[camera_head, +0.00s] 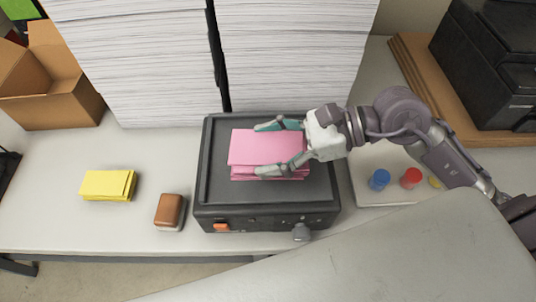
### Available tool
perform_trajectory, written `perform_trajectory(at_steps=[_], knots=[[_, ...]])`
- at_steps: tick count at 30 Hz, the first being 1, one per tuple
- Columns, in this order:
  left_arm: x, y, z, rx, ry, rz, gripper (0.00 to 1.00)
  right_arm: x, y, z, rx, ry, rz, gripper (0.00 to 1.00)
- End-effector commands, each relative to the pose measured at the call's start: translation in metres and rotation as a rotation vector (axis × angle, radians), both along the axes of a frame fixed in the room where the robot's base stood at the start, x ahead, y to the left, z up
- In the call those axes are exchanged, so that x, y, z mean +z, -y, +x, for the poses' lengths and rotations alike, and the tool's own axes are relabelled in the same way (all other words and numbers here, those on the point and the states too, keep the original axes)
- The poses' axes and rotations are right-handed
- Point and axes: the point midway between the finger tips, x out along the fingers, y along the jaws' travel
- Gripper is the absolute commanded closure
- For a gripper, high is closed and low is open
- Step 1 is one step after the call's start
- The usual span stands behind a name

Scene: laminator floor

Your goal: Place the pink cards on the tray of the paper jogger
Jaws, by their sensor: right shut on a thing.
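The pink cards (255,147) are a stack over the middle of the dark tray (215,185) on top of the paper jogger (265,218). The cards look slightly uneven along the front edge. My right gripper (275,148) comes in from the right and is shut on the pink cards, one finger at their back edge and the other along their front. I cannot tell whether the stack touches the tray. My left gripper is not in view.
Tall white paper stacks (295,50) stand behind the jogger. Yellow cards (108,185) and a brown block (169,210) lie to its left. A blue cap (379,180) and a red cap (411,178) sit to its right. A cardboard box (50,85) is at the back left.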

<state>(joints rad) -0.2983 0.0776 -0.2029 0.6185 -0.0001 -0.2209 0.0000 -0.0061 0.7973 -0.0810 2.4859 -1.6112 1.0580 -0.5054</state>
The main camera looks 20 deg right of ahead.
Motion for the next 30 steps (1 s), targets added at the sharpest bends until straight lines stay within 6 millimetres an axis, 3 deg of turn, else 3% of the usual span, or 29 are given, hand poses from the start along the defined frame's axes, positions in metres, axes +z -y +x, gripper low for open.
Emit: perform_trajectory(at_steps=[1, 3, 5, 12, 16, 24, 30], knots=[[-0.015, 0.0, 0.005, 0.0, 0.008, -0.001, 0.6, -0.011, 0.002, 0.009, -0.003, 0.005, 0.002, 0.74], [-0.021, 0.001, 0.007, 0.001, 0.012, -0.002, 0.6, -0.014, 0.005, 0.018, -0.003, 0.002, 0.003, 0.74], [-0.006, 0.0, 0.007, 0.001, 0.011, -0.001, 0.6, -0.012, 0.009, 0.028, -0.005, -0.005, 0.004, 0.74], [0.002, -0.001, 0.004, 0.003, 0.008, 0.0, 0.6, -0.031, 0.017, 0.055, -0.002, -0.002, 0.004, 0.74], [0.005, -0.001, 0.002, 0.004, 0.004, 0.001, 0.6, -0.038, 0.018, 0.058, -0.001, -0.004, 0.004, 0.74], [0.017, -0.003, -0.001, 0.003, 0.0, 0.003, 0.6, -0.072, 0.018, 0.058, -0.001, -0.002, 0.004, 0.74], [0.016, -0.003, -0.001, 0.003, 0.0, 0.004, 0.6, -0.075, 0.018, 0.058, -0.001, 0.002, 0.002, 0.74]])
